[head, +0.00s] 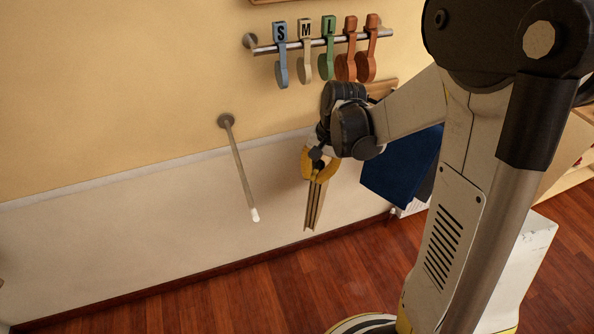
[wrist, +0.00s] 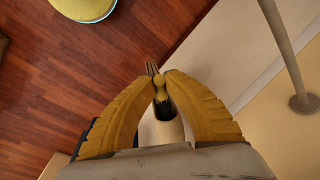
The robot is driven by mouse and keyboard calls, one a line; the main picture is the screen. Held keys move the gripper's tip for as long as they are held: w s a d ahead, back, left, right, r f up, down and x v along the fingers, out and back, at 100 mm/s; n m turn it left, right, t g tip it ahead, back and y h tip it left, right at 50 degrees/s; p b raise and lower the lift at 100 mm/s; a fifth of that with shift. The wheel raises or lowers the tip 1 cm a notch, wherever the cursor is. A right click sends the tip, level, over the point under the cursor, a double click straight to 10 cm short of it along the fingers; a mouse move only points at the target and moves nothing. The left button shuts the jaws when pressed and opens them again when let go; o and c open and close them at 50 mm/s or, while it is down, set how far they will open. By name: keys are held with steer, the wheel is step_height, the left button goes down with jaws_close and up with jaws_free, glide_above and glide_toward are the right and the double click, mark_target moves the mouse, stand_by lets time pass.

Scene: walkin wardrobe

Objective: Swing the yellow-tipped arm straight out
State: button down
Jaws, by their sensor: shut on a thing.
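My gripper (head: 317,176) has yellow curved fingers and points down, in front of the wall and right of a pale rod. In the wrist view my gripper (wrist: 160,82) is closed at the fingertips on a small yellow rounded tip (wrist: 160,81) of the yellow-tipped arm. A dark section and a pale section show behind the tip, strongly foreshortened. In the head view a narrow tan double-edged piece (head: 316,206) hangs below my fingers; I cannot tell how it joins the tip. The arm's wall mount is hidden behind my wrist.
A pale, white-tipped rod (head: 240,172) slants down from a round wall mount and shows in the wrist view (wrist: 281,38). A rail (head: 265,49) above carries several lettered and coloured hangers. Dark blue cloth (head: 402,170) hangs right of my gripper. The wooden floor (head: 240,290) below is clear.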

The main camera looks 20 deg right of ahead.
steer(key=s+d+n+b, duration=0.1)
steer(key=s+d+n, duration=0.2)
steer(key=d, duration=0.7)
steer(key=s+d+n+g+b, duration=0.1)
steer(key=s+d+n, duration=0.3)
steer(key=d, duration=0.6)
steer(key=shift+d, duration=0.15)
steer(key=c, duration=1.4)
jaws_free()
steer(key=r, duration=0.4)
steer(key=d+r, duration=0.1)
steer(key=r, duration=0.3)
steer(key=d+r, duration=0.1)
steer(key=r, duration=0.2)
steer(key=shift+d+r, duration=0.15)
steer(key=shift+r, duration=0.25)
